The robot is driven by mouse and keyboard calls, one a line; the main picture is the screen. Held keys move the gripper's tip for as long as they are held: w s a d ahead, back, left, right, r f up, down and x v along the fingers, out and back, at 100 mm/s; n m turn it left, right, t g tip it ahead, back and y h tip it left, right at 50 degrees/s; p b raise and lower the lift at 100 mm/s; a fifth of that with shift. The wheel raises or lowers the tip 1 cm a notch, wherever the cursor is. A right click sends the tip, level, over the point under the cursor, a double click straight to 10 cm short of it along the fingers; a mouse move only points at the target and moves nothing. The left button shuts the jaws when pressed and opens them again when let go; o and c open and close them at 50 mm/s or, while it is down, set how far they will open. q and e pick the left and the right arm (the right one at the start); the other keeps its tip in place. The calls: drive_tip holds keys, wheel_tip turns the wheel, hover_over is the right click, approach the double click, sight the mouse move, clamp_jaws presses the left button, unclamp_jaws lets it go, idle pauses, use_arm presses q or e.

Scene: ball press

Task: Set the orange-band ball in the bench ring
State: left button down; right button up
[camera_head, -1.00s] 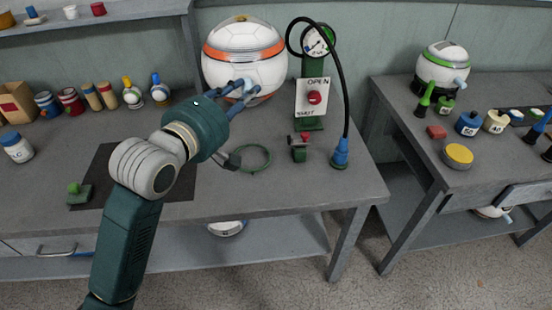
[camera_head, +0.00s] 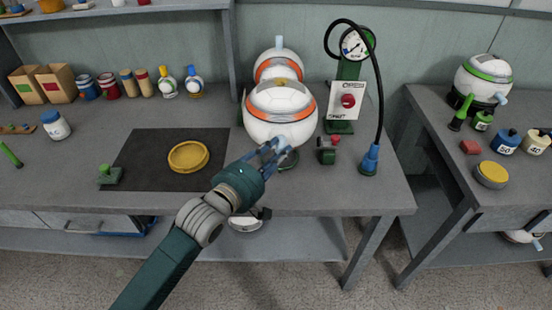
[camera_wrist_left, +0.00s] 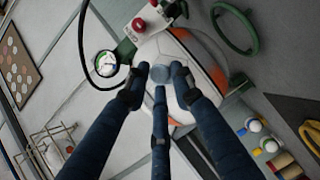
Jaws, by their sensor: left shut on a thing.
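Whether the ball touches the bench is unclear. A second orange-band ball (camera_head: 278,69) stands behind, knob up.
A green press stand with gauge (camera_head: 354,45), a hanging hose with blue end (camera_head: 370,160) and a small red-topped green block (camera_head: 327,152) stand to the right. A yellow disc (camera_head: 188,157) lies on the dark mat (camera_head: 140,150).

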use_arm(q)
drive_tip(key=shift+f, duration=1.45)
drive_tip(key=c, duration=1.5)
unclamp_jaws()
drive_tip(key=shift+f, duration=0.1)
drive_tip(key=shift+o, duration=0.2)
drive_tip(key=b+v, duration=0.1)
drive_tip(key=v, duration=1.1)
drive_tip(key=shift+r, duration=0.35)
drive_tip(key=shift+f, duration=0.1)
